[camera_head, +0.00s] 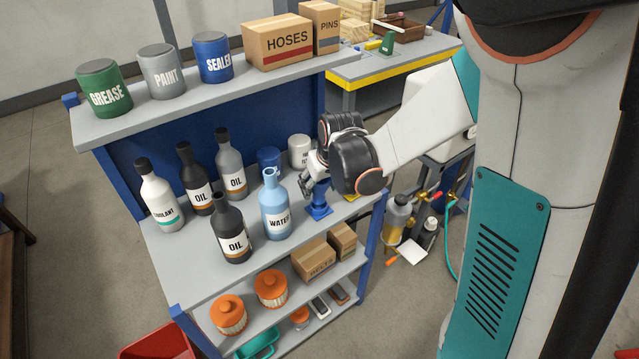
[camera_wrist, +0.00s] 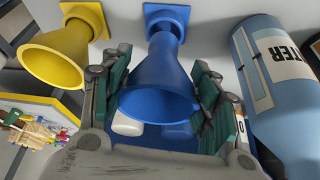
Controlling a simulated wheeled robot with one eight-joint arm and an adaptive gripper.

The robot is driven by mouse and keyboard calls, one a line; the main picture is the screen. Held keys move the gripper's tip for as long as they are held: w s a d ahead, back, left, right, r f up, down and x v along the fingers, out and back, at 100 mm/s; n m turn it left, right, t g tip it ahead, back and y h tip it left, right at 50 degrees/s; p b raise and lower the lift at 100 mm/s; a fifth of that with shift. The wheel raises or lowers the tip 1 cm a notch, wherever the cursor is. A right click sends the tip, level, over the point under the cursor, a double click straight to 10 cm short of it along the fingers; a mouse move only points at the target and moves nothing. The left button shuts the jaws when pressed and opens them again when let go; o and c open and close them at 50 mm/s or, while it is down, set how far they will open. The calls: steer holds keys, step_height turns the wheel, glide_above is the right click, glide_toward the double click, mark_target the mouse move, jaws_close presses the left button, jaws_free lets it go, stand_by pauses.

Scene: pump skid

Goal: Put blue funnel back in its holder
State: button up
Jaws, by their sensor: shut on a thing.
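The blue funnel (camera_wrist: 158,85) is between the green-padded fingers of my gripper (camera_wrist: 165,105) in the wrist view, wide mouth towards the camera. My gripper is shut on it. The funnel's narrow end meets the blue holder (camera_wrist: 166,14), which has a square base on the shelf; how deep the spout sits is hidden. In the head view my gripper (camera_head: 312,186) is above the middle shelf, right of the water bottle, with the blue holder (camera_head: 319,212) just below. Most of the funnel is hidden there by my wrist.
A yellow funnel (camera_wrist: 55,55) stands in a yellow holder (camera_wrist: 88,14) beside the blue one. The light-blue water bottle (camera_head: 275,208) stands close on the other side. Blue and white cans (camera_head: 300,151) are behind. The upper shelf (camera_head: 215,95) overhangs the back.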

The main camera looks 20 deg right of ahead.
steer(key=shift+f+b, duration=1.3)
steer(key=shift+f, duration=0.35)
steer(key=o, duration=1.3)
steer(key=shift+c, duration=0.2)
steer(key=shift+r, duration=0.1)
steer(key=v, duration=1)
steer(key=shift+s+d+r, duration=0.1)
steer(key=shift+s+r, duration=0.1)
steer(key=shift+r, duration=0.05)
steer(key=shift+s+r, duration=0.25)
steer(key=shift+r, duration=0.35)
